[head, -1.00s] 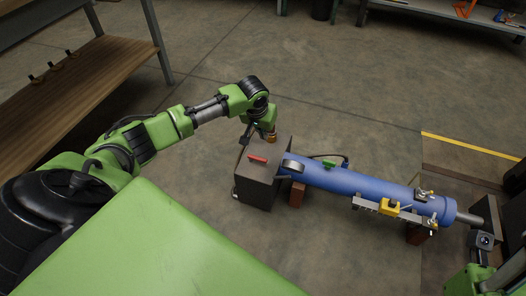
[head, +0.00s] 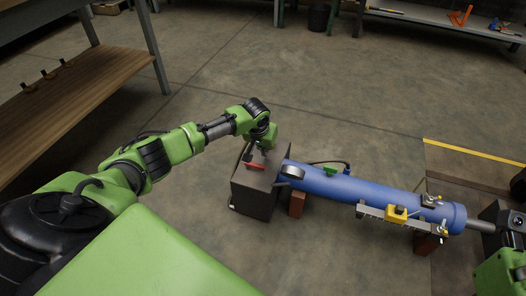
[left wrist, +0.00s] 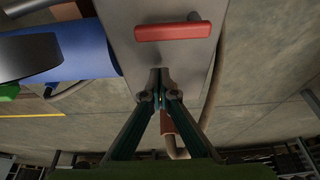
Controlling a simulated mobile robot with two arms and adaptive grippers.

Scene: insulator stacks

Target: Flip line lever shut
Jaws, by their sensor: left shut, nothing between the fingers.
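A red lever handle (head: 254,165) sits on top of the grey box (head: 262,196) at the left end of a blue tube (head: 362,192). In the left wrist view the red handle (left wrist: 172,31) lies across the grey face, beyond the fingertips. My left gripper (head: 256,152) is over the box top, close to the handle on its far side. Its fingertips (left wrist: 161,82) are together, empty and apart from the handle. My right gripper (head: 497,218) is at the right edge, by the grey rod at the tube's right end; its fingers are not clear.
A green lever (head: 330,170) sits on the tube's far side. A yellow block (head: 396,212) is on a rail along its near side. Brown blocks (head: 297,203) support the tube. A wooden shelf (head: 75,100) stands at left. The floor beyond the tube is clear.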

